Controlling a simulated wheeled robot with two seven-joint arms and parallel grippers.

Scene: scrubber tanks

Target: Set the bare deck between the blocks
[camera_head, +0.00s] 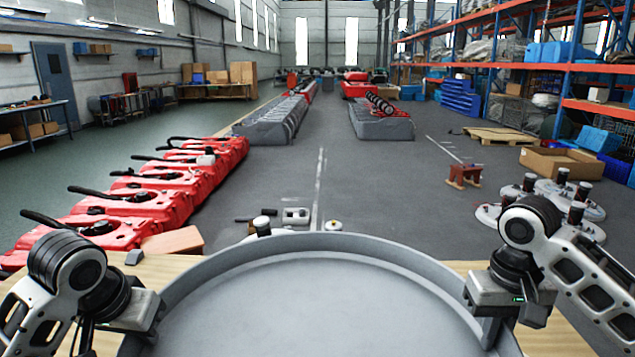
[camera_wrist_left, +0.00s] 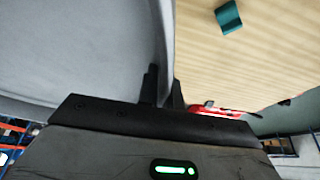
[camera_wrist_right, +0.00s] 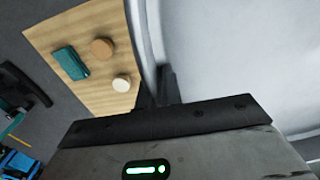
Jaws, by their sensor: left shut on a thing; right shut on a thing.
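The bare deck (camera_head: 320,300) is a large round grey pan with a raised rim and an empty inside, in front of me. It hides much of the wooden table (camera_head: 185,268). My left gripper (camera_head: 155,312) is shut on the left of its rim; the left wrist view shows the fingers (camera_wrist_left: 163,88) astride the wall. My right gripper (camera_head: 490,318) is shut on the right of the rim, as the right wrist view also shows (camera_wrist_right: 160,88). A teal block (camera_wrist_left: 228,16) lies on the wood outside the rim. Another teal block (camera_wrist_right: 71,62) lies on the right.
A brown disc (camera_wrist_right: 102,48) and a cream disc (camera_wrist_right: 122,83) lie on the wood near the right rim. A small grey block (camera_head: 134,257) lies left of the deck. Red tanks (camera_head: 150,200) line the floor at left; grey round units (camera_head: 580,205) stand at right.

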